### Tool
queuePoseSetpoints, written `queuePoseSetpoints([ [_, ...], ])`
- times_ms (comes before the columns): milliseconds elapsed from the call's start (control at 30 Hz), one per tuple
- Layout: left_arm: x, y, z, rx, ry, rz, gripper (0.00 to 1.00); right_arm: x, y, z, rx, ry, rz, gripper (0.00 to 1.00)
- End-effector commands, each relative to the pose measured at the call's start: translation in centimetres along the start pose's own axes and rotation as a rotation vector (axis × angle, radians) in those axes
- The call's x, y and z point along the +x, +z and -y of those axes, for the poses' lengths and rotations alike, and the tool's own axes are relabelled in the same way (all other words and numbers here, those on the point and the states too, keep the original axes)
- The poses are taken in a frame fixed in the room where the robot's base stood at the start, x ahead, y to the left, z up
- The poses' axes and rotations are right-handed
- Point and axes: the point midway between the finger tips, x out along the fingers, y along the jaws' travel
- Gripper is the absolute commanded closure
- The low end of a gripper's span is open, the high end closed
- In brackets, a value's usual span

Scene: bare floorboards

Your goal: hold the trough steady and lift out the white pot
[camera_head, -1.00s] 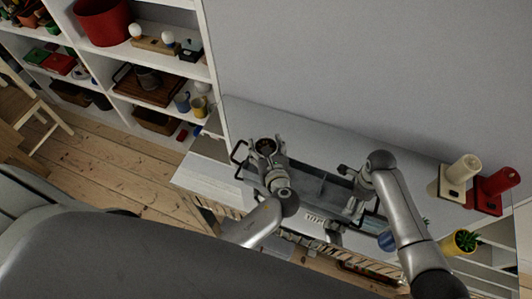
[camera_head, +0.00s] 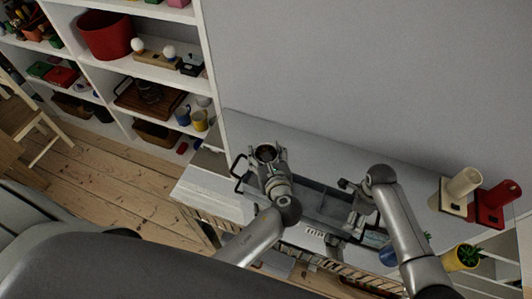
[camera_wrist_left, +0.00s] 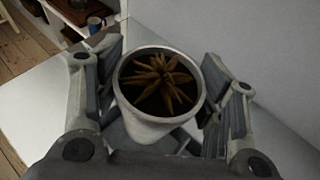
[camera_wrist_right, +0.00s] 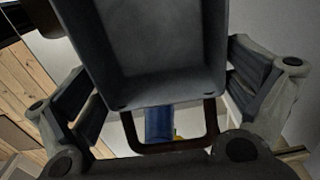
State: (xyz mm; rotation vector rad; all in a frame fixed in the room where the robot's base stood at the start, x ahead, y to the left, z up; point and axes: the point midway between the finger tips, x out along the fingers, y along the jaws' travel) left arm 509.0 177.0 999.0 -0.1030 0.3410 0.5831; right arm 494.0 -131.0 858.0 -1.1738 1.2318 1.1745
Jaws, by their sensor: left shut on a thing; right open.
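The white pot (camera_wrist_left: 150,120) holds a dry brown spiky plant and sits between the fingers of my left gripper (camera_wrist_left: 165,100), which is shut on it. In the head view the pot (camera_head: 267,153) is at the left end of the grey trough (camera_head: 318,201); how far it is clear of the trough I cannot tell. My right gripper (camera_wrist_right: 165,95) is open at the trough's other end. In the right wrist view the trough's end wall (camera_wrist_right: 165,92) and dark loop handle (camera_wrist_right: 170,147) lie between its fingers, with gaps at the sides.
The trough stands on a pale bench against a grey wall. A cream cylinder (camera_head: 463,184) and a red one (camera_head: 497,197) stand at the right, near a yellow pot with a green plant (camera_head: 460,257). A white shelf unit (camera_head: 212,90) with assorted items stands at the left.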

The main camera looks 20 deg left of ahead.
Motion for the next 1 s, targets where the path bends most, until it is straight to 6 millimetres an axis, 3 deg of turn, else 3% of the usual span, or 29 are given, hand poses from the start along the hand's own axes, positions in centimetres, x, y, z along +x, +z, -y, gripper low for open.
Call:
queuePoseSetpoints([
  [267, 0.0, 0.1, 0.0, -0.001, -0.001, 0.002, 0.70, -1.5, 0.1, 0.1, 0.000, -0.002, 0.002, 0.00],
  [700, 0.0, 0.1, 0.0, -0.001, -0.001, 0.002, 0.70, -9.7, 0.1, 0.1, 0.000, -0.003, 0.002, 0.00],
  [1000, 0.0, 0.1, 0.0, -0.001, -0.001, 0.002, 0.70, -12.0, 0.0, 0.1, -0.001, 0.000, 0.000, 0.00],
])
